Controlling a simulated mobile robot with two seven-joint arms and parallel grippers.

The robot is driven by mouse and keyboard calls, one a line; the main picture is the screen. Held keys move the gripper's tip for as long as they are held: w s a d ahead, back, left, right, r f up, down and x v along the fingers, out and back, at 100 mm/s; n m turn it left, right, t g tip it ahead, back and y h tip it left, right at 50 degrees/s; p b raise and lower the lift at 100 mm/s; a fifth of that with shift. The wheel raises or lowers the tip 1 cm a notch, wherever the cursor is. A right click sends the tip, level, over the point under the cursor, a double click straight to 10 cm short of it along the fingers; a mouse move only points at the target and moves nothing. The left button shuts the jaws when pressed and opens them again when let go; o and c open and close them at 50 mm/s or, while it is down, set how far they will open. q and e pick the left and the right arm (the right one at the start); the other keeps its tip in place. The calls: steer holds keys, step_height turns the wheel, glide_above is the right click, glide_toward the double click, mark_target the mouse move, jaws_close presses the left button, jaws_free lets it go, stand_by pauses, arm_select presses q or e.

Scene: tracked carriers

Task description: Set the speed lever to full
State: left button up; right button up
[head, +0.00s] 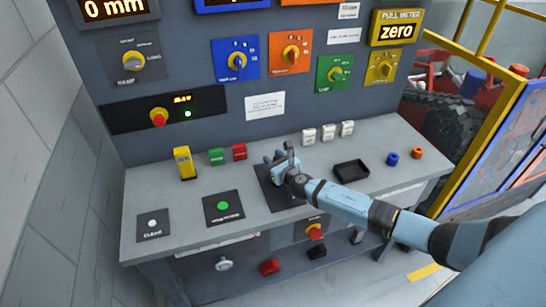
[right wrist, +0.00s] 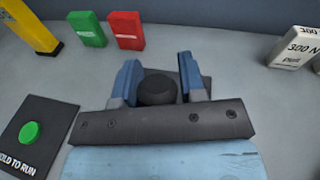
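The speed lever shows as a dark rounded knob (right wrist: 158,88) in the right wrist view. It stands over a dark plate (head: 275,195) in the front middle of the console's sloping top. My right gripper (head: 281,163) is over this plate. In the right wrist view its two blue fingers (right wrist: 160,82) stand either side of the knob, which fills nearly all the gap between them, so it looks shut on it. The lever's shaft and most of its scale are hidden by my gripper and arm. My left gripper is not in view.
Left of the plate are a green HOLD TO RUN button (head: 223,206) and a white CLEAR button (head: 152,223). Behind stand a yellow block (head: 184,163), green (head: 217,157) and red (head: 239,151) blocks and several white weights (head: 328,132). A black tray (head: 351,170) lies to the right.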

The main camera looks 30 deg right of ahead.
steer(key=shift+o, duration=1)
steer(key=shift+f, duration=0.25)
steer(key=shift+w+d+r, duration=0.1)
steer(key=shift+s+r, duration=0.15)
steer(key=shift+s, duration=0.1)
steer(key=s, duration=0.4)
steer(key=s+r, duration=0.1)
steer(key=s, duration=0.7)
steer(key=shift+s+r, duration=0.25)
steer(key=shift+s, duration=0.4)
